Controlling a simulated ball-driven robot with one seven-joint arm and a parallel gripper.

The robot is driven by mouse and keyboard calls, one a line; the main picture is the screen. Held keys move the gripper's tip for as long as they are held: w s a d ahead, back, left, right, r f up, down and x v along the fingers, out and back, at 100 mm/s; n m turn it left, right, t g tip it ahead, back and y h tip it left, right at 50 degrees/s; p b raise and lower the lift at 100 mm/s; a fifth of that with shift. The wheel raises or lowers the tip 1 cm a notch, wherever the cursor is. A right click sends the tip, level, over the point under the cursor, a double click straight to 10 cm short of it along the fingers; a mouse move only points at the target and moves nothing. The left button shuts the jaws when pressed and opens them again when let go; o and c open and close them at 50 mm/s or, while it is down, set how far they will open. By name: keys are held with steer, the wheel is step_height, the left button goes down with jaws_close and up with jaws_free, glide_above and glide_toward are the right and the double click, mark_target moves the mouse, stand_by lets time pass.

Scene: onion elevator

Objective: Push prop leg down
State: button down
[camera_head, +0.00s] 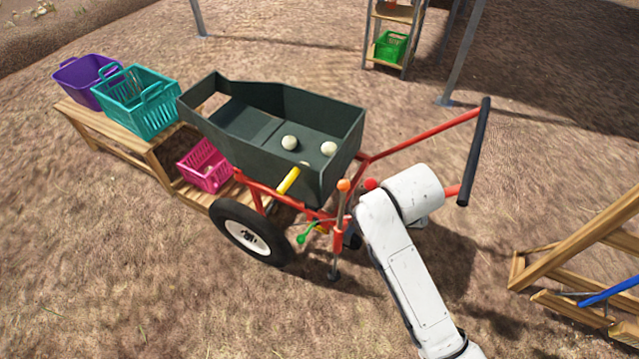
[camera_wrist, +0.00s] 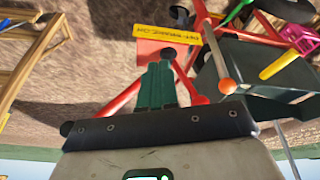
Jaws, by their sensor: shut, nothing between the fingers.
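The cart (camera_head: 290,120) has a dark green hopper, a red frame and wheels. A slim grey prop leg (camera_head: 335,262) stands almost upright at its near side, with an orange knob (camera_head: 343,185) on top and a red sleeve (camera_head: 337,238) around it. Its dark foot appears to be at the ground, though contact is hard to judge. In the wrist view the orange knob (camera_wrist: 227,86) is right of my gripper (camera_wrist: 159,66), apart from it. My green fingers are together and empty, over the red frame. My white arm hides my gripper in the head view.
Two pale onions (camera_head: 290,142) lie in the hopper. A yellow handle (camera_head: 289,180), a green lever (camera_head: 307,234) and a red ball (camera_head: 371,184) crowd the leg. The black push bar (camera_head: 474,150) is right. Crates (camera_head: 140,100) stand on a wooden bench left. A wooden frame (camera_head: 580,250) is right.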

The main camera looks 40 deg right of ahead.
steer(key=w+d+r+m+h+b, duration=0.1)
steer(key=w+d+r+m+b, duration=0.15)
steer(key=w+d+m, duration=0.55)
steer(key=m+y+b, duration=0.4)
steer(key=m+b, duration=0.2)
steer(key=m, duration=1.4)
glide_above(345, 183)
steer(key=s, duration=0.1)
steer(key=shift+r+g, duration=0.35)
steer(key=shift+g, duration=0.05)
steer(key=f+b, duration=0.6)
steer(key=f, duration=0.1)
steer(key=shift+w, duration=0.35)
